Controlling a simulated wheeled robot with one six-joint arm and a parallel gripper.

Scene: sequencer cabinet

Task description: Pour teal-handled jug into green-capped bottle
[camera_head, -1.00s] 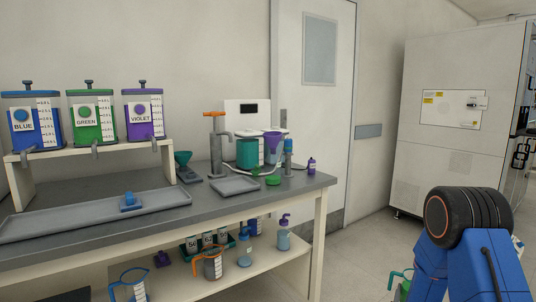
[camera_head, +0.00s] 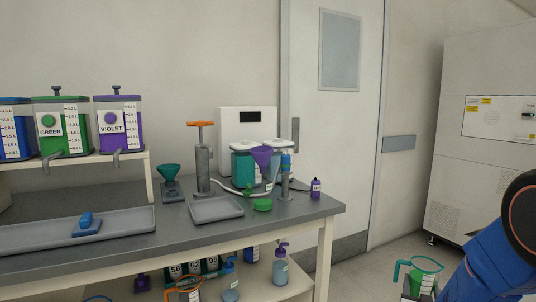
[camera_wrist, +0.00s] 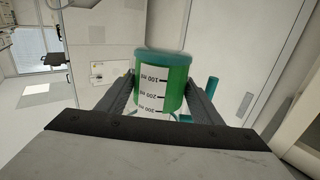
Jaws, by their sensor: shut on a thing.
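The teal-handled jug (camera_wrist: 175,95) is between the fingers of my gripper (camera_wrist: 160,100), which is shut on it. It holds green liquid and bears a white scale. In the head view the jug (camera_head: 424,279) is at the lower right, in front of the table and clear of it, near my blue arm. The green-capped bottle is not clear to me. A flat green cap-like disc (camera_head: 263,205) lies on the table near its right end. A small green part (camera_head: 248,190) is behind it, too small to tell. A violet funnel (camera_head: 262,157) stands nearby.
The grey table (camera_head: 305,208) has a blue-topped post (camera_head: 286,170), an orange-handled pump stand (camera_head: 202,160), a small violet bottle (camera_head: 316,187) and a grey tray (camera_head: 215,209). Dispensers stand on the left shelf. Open floor lies between table and white cabinet (camera_head: 470,130).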

